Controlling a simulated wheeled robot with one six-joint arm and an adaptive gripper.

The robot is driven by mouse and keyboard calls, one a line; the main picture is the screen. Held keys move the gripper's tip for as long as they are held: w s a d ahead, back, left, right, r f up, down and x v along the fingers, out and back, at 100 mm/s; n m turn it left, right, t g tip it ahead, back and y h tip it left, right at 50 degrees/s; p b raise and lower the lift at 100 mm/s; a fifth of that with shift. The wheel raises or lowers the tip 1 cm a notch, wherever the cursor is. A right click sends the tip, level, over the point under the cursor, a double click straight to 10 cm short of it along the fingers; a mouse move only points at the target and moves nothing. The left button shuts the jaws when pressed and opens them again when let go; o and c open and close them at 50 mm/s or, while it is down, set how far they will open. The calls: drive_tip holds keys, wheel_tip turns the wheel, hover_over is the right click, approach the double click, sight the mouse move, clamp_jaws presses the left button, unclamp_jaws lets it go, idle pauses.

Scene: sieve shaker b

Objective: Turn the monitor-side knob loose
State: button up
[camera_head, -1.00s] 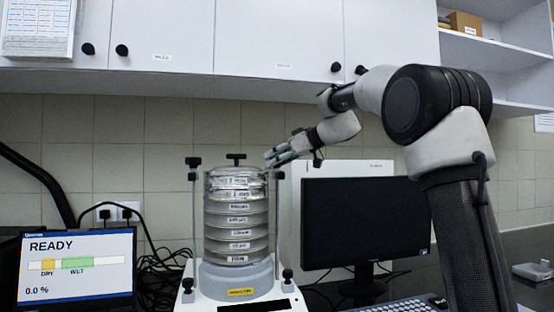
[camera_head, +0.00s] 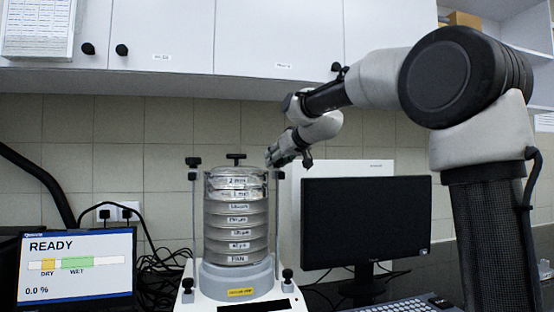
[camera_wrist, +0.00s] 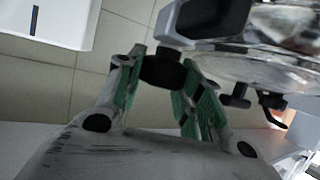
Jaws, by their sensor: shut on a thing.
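The sieve shaker (camera_head: 237,281) stands on the bench with a stack of clear-topped sieves (camera_head: 236,220) between two upright rods. The monitor-side knob (camera_wrist: 162,70) is the black knob on the right-hand rod, on the side of the black monitor (camera_head: 366,220). My gripper (camera_head: 272,160) is at the top of that rod, reaching in from the right. In the wrist view the green-padded fingers (camera_wrist: 160,88) are closed around the black knob. In the head view the fingers mostly hide this knob. The other rod's black knob (camera_head: 193,162) shows at the left.
A black T-shaped handle (camera_head: 235,157) stands on the lid, close left of my gripper. A display reading READY (camera_head: 76,265) stands at the left. A white panel (camera_head: 345,169) is behind the monitor. Cabinets (camera_head: 280,40) hang above; a keyboard (camera_head: 405,304) lies in front.

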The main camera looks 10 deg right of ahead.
drive_tip(key=shift+m+h, duration=0.5)
drive_tip(key=shift+h, duration=0.1)
drive_tip(key=o, duration=1.1)
drive_tip(key=shift+c, duration=0.2)
drive_tip(key=shift+s, duration=0.1)
drive_tip(key=v, duration=1.2)
drive_tip(key=shift+f, duration=0.2)
